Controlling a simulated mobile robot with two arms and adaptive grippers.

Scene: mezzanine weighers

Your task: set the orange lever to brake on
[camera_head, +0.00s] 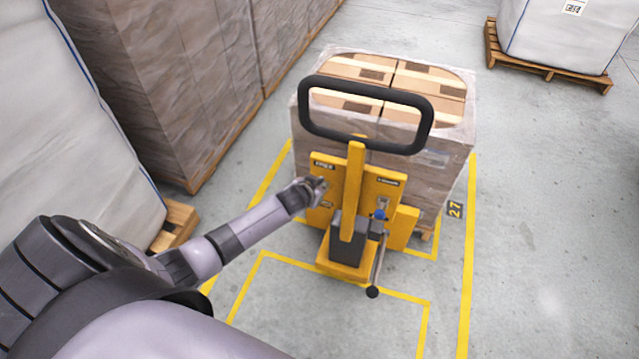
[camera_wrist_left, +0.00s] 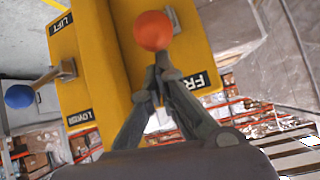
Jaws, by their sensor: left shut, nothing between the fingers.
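The orange lever's round knob (camera_wrist_left: 153,30) shows in the left wrist view, in front of a yellow panel (camera_wrist_left: 95,62). A FREE label (camera_wrist_left: 199,81) is on the panel to the lower right of the knob. My left gripper (camera_wrist_left: 160,72) is shut and empty, its fingertips just below the knob in that view. I cannot tell whether they touch it. In the head view my left gripper (camera_head: 318,186) is at the left part of the yellow panel (camera_head: 385,188). The orange knob is not discernible there. My right gripper is not in view.
A blue-knobbed lever (camera_wrist_left: 20,96) sits by the LIFT and LOWER labels; it also shows in the head view (camera_head: 379,214). A black loop handle (camera_head: 415,146) rises above the panel. Wrapped cartons (camera_head: 440,170) stand behind. Open floor (camera_head: 550,240) lies right.

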